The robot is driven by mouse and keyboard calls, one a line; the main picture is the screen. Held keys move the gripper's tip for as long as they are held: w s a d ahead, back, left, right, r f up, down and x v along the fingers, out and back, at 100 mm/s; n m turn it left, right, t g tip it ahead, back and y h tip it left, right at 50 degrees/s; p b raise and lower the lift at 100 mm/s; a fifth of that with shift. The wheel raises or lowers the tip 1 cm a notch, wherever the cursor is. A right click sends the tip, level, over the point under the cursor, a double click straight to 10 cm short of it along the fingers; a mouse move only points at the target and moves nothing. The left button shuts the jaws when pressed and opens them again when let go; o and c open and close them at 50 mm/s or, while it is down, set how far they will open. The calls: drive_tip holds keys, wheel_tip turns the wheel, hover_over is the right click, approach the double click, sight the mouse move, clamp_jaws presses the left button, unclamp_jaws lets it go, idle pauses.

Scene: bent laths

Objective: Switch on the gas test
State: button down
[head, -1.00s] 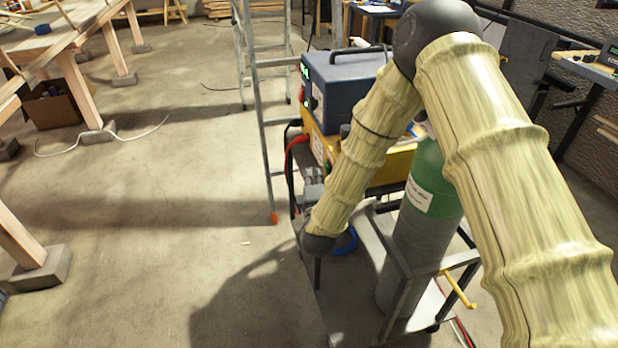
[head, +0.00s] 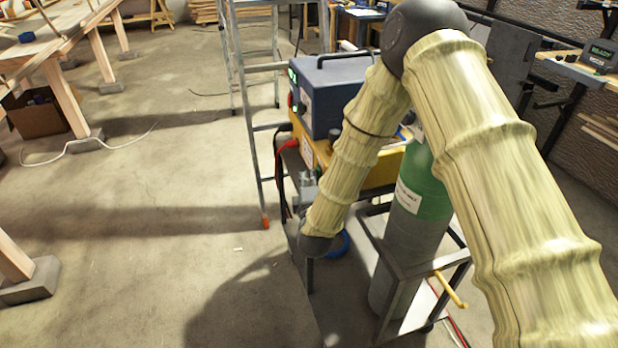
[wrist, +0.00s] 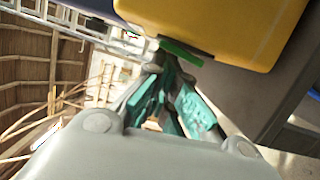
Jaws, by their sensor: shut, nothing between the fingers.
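The welding machine, a blue-grey box (head: 335,92) with small green lights on its front, sits on a yellow unit (head: 382,172) on a cart. The yellow housing also fills the top right of the wrist view (wrist: 220,25). No gas test switch can be made out. A green and grey gas cylinder (head: 425,190) with a white label stands behind my forearm. My gripper (wrist: 164,52) is shut and empty, its teal-padded fingers converging near the yellow housing's lower edge. A green strip (wrist: 182,52) lies at the fingertips; contact cannot be told. In the head view, my arm hides part of the machine.
A metal stepladder (head: 250,120) stands close left of the cart. Red and black cables (head: 282,165) hang at the machine's front. The cart frame (head: 405,285) has a yellow hook.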

drive_tip(key=s+a+r, duration=0.1)
drive_tip(key=s+a, duration=0.2)
drive_tip(key=s, duration=0.8)
idle(0.3)
drive_tip(key=shift+s, duration=0.1)
idle(0.3)
